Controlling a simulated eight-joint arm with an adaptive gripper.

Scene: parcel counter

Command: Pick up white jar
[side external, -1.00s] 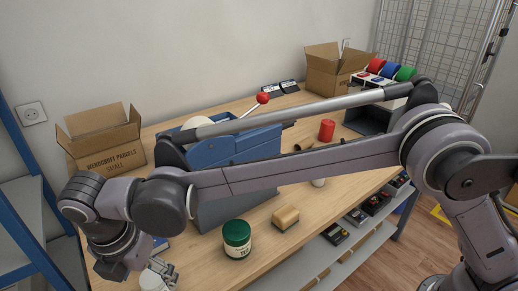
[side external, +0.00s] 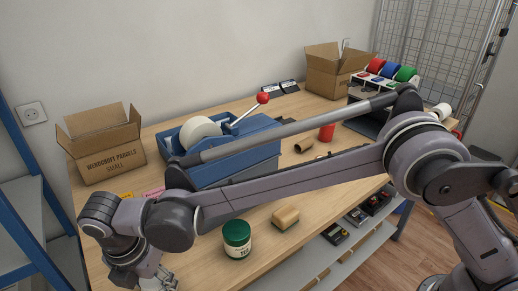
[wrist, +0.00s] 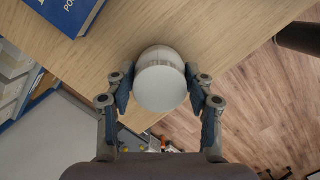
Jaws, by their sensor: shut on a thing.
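The white jar (wrist: 160,87) is between the two fingers of my gripper (wrist: 160,97) in the wrist view, with a finger pressed to each side. Its round pale lid faces the camera. My gripper is shut on it near the edge of the wooden counter. In the side view my gripper (side external: 158,284) is at the bottom edge of the picture, partly cut off, and the jar cannot be made out there. How high the jar is above the counter I cannot tell.
A green jar (side external: 237,240) and a tan block (side external: 286,218) stand right of my gripper. A blue book (wrist: 68,12) lies near the jar. A blue tape dispenser (side external: 240,160) and an open carton (side external: 110,150) stand farther back.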

